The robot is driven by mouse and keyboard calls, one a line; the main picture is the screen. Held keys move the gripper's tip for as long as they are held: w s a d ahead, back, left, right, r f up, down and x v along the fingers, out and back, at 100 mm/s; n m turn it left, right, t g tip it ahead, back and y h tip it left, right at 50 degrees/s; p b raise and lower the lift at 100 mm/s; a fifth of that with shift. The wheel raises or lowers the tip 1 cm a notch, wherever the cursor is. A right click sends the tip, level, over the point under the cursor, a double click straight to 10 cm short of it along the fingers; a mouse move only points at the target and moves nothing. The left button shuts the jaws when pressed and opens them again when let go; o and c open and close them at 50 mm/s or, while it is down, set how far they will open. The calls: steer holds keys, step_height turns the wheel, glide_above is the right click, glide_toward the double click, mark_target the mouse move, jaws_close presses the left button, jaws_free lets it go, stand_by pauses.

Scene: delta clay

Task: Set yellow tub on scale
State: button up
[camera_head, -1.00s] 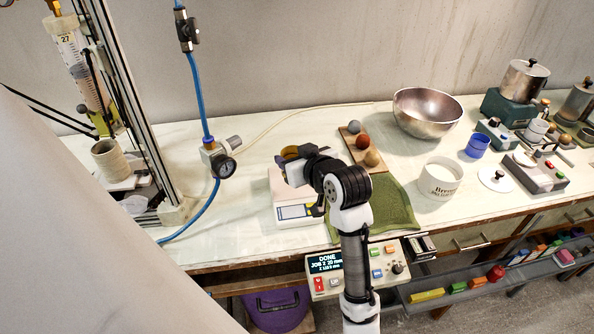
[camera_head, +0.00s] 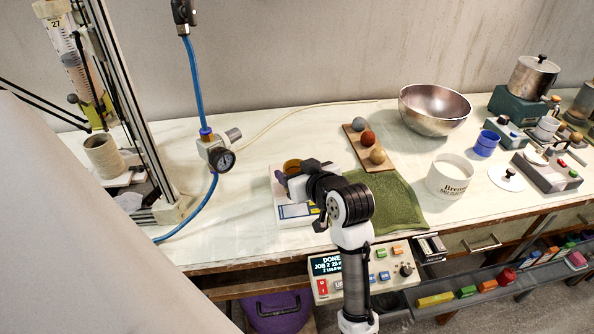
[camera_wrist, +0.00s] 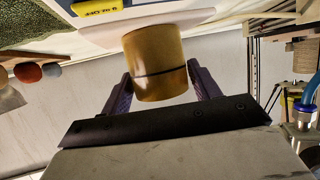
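The yellow tub (camera_wrist: 155,62) is a mustard-coloured cylinder with a dark band, between my gripper's fingers in the wrist view. Its upper part also shows in the head view (camera_head: 291,167), partly hidden by my gripper. My gripper (camera_wrist: 158,72) appears shut on it, with a purple finger against each side. The scale (camera_head: 283,197) is a pale box with a blue-framed display, below the tub in the head view. It also shows at the top of the wrist view (camera_wrist: 100,26). I cannot tell whether the tub's base touches the scale.
A green cloth (camera_head: 398,205) and a wooden board (camera_head: 352,136) with several balls lie to the right. A steel bowl (camera_head: 435,110) and a white lettered pot (camera_head: 449,177) stand farther right. A pressure gauge (camera_head: 222,158) with a blue hose stands left of the scale.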

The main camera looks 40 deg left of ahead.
steer(key=shift+o, duration=1)
steer(key=shift+r, duration=0.25)
steer(key=b+v, duration=0.3)
steer(key=v, duration=0.9)
steer(key=shift+s+f, duration=0.1)
